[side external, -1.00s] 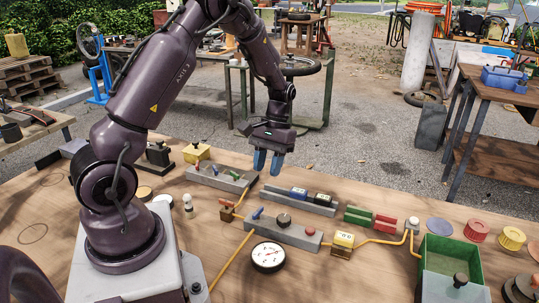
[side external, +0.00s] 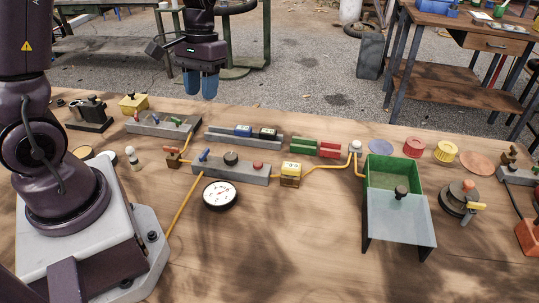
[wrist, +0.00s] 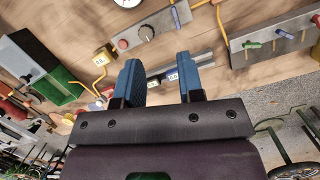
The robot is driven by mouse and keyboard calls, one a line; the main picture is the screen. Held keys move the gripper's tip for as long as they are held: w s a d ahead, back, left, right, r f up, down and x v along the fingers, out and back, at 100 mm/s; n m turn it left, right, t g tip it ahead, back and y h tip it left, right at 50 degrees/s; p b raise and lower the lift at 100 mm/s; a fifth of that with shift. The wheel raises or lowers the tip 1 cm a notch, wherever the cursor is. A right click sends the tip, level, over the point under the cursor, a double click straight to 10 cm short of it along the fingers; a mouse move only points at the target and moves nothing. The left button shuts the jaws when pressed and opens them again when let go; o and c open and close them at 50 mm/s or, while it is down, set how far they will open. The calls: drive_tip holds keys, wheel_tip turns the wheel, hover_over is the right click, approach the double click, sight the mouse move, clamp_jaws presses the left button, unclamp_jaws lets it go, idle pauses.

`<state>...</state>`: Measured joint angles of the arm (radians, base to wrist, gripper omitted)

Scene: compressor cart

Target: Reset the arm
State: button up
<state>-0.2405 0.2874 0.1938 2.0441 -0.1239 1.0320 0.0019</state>
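My gripper (side external: 199,97) hangs fingers-down in the side view, above the back edge of the wooden table. Its two blue fingers stand apart with nothing between them; the gap also shows in the wrist view (wrist: 160,85). In the side view it is near the grey rail (side external: 222,138), which holds a blue block (side external: 243,131) and a dark block (side external: 267,133). It touches nothing that I can see. In the wrist view the rail (wrist: 198,60) lies beyond the fingers, partly hidden by them.
The table holds a lever bar (side external: 150,124), a knob-and-button panel (side external: 215,165), a gauge (side external: 221,194), a yellow box (side external: 290,168), and red and green blocks (side external: 329,150) (side external: 303,145). A green bin (side external: 378,172) stands at right. The front middle table is mostly clear.

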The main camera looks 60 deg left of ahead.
drive_tip(key=s+d+r+m+t+y, duration=0.1)
drive_tip(key=s+d+r+m+t, duration=0.4)
drive_tip(key=s+d+r+t, duration=0.2)
drive_tip(key=s+d+r, duration=0.2)
drive_tip(key=d+r, duration=0.2)
drive_tip(key=r, duration=0.2)
drive_tip(key=shift+s+d+r+m+t+y, duration=0.15)
drive_tip(key=shift+d+m+t+y, duration=0.15)
drive_tip(key=shift+m, duration=0.1)
